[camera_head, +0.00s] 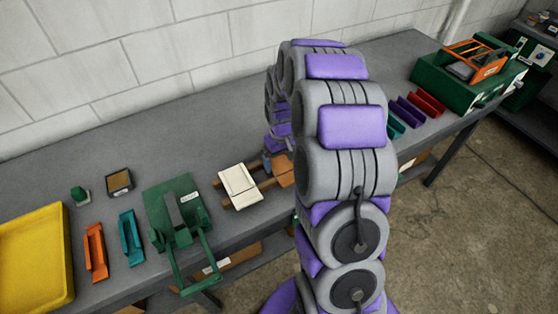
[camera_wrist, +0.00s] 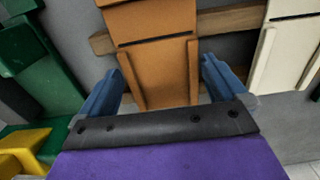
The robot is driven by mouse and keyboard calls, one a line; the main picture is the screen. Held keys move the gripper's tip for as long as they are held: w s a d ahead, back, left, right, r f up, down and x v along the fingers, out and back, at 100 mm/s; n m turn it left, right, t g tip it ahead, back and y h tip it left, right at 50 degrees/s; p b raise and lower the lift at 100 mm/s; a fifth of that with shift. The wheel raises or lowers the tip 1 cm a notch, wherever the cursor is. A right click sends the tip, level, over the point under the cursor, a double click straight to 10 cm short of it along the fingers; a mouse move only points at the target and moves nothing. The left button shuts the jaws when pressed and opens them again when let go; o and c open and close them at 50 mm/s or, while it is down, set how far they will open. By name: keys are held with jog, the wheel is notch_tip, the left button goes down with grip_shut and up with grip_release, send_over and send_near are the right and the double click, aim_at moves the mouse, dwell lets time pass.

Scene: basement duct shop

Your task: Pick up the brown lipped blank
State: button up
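The brown lipped blank (camera_wrist: 158,65) lies across wooden rails (camera_wrist: 232,20) in the wrist view, with raised lips along its two long sides. In the head view the brown blank (camera_head: 285,173) shows only in part, beside my arm. My gripper (camera_wrist: 160,88) has its two blue fingers spread, one on each side of the blank's near end. They look apart from its edges, though contact is hard to judge. In the head view my gripper is mostly hidden behind my arm; a bit of blue shows above the rails.
A cream blank (camera_head: 240,186) lies on the same rails next to the brown one. A green tool with a lever (camera_head: 178,215) stands left, then teal (camera_head: 130,238) and orange (camera_head: 96,252) channels and a yellow tray (camera_head: 62,260). A green box (camera_head: 455,88) stands far right.

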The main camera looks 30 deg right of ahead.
jog(key=c, duration=0.7)
